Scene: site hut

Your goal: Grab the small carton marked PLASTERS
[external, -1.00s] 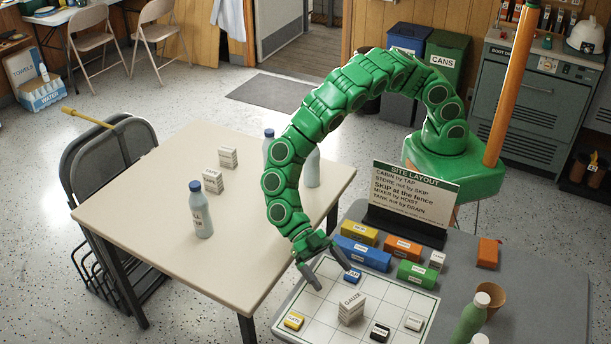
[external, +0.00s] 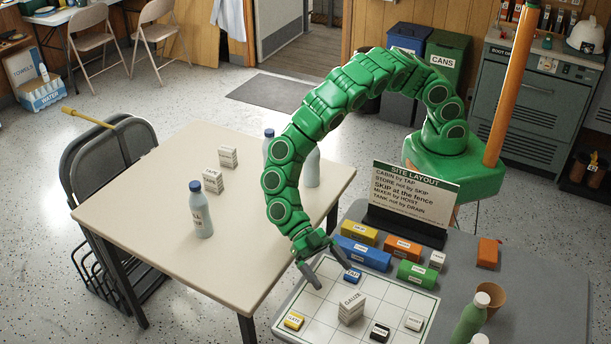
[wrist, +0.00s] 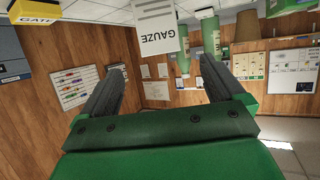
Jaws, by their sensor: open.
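My gripper (external: 331,274) is open and empty above the back left of the white grid board (external: 335,320), with its fingers apart. It also shows open in the wrist view (wrist: 161,70). A white carton marked GAUZE (external: 351,309) stands on the board, in front of and below my gripper; it also shows at the top of the wrist view (wrist: 160,30). Two small white cartons stand on the beige table, one farther back (external: 228,156) and one nearer (external: 213,181); their labels are too small to read. I cannot make out the word PLASTERS on any carton.
A bottle (external: 200,212) stands near the two cartons, with more bottles (external: 313,168) behind my arm. Coloured blocks (external: 362,252) and a SITE LAYOUT sign (external: 411,196) stand behind the board. A green bottle (external: 468,320) and brown cup (external: 491,297) are to its right. The beige table's front is clear.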

